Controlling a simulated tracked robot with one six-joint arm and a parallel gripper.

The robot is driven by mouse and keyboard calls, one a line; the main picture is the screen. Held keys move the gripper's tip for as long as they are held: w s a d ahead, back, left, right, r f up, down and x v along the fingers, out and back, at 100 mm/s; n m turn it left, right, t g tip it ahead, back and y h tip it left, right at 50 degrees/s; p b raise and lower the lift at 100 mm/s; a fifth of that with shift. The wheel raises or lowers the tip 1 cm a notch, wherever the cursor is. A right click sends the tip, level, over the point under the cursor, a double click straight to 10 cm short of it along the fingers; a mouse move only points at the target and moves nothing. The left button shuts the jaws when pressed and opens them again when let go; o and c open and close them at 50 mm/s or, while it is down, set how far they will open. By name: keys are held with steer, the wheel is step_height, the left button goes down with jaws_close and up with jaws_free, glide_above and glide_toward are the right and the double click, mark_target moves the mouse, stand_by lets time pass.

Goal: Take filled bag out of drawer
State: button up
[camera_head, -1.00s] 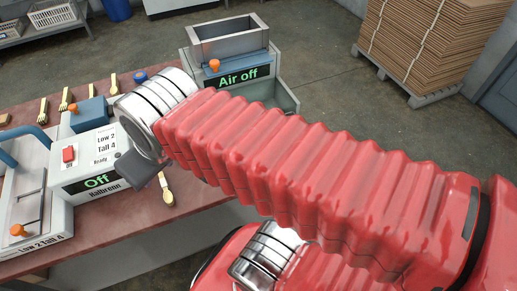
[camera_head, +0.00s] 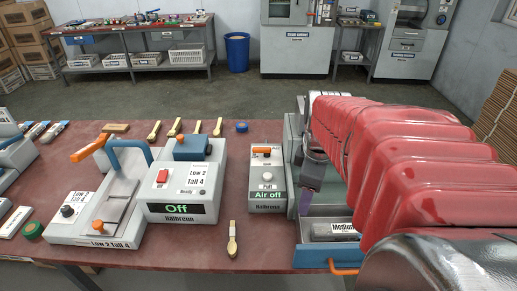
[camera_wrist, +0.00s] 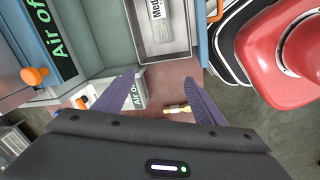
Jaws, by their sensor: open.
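The drawer has a blue front (camera_head: 310,257) and an orange handle (camera_head: 346,268). In the wrist view the bag (camera_wrist: 158,28) shows at the top inside the drawer's pale walls (camera_wrist: 168,53). My gripper (camera_wrist: 160,78) is open, its two purple fingers apart with nothing between them. The bag lies beyond the fingertips. In the head view a purple finger shows above the drawer's left part; my red arm hides the rest.
The "Air off" control box (camera_head: 267,175) stands just left of the drawer unit. The "Off" machine (camera_head: 183,187) and a press with an orange lever (camera_head: 110,200) are farther left. The table's front edge is below.

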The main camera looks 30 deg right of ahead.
steer(key=s+d+f+n, duration=0.2)
steer(key=d, duration=0.3)
steer(key=s+d+f+n+g+y, duration=0.1)
steer(key=s+d+f+n, duration=0.1)
steer(key=d, duration=0.3)
steer(key=shift+s+d+f, duration=0.15)
steer(key=shift+s+d, duration=0.15)
steer(key=shift+d, duration=0.05)
glide_above(337, 228)
step_height(337, 228, down, 9)
steer(key=shift+d+r, duration=0.1)
steer(key=shift+r, duration=0.1)
steer(key=shift+f, duration=0.1)
steer(key=shift+f, duration=2.5)
steer(key=c, duration=1.1)
